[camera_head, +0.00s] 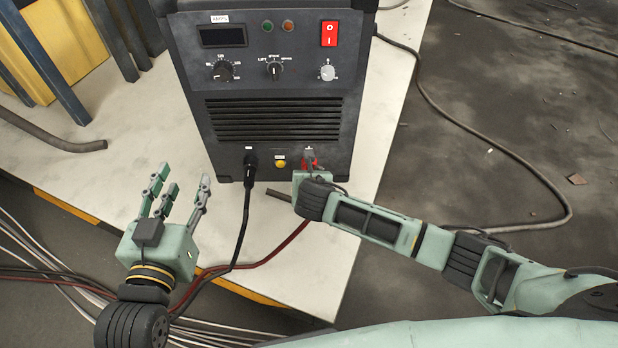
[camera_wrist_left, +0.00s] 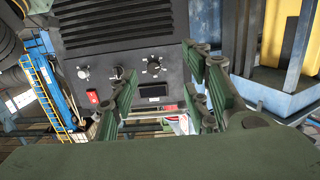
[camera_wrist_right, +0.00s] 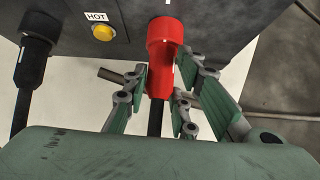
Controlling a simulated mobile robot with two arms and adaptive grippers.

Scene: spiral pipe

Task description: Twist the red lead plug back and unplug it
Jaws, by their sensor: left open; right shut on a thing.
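The red lead plug (camera_wrist_right: 160,45) sits at the lower front of the dark welding machine (camera_head: 273,80) in the right wrist view, and its upper end meets the panel. Its cable hangs down below it, dark in this view. My right gripper (camera_wrist_right: 163,82) has fingers on both sides of the plug and is shut on it. In the head view only a bit of the red plug (camera_head: 309,162) shows above my right gripper (camera_head: 309,173). My left gripper (camera_head: 181,181) is open and empty, left of the machine's lower front; its spread fingers show in the left wrist view (camera_wrist_left: 160,78).
A black plug (camera_head: 250,163) with a black cable is in the panel left of the red one. A yellow button (camera_head: 280,163) lies between them. The machine stands on a pale platform (camera_head: 110,165) with a yellow-edged front. Cables (camera_head: 60,278) run along the floor at left.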

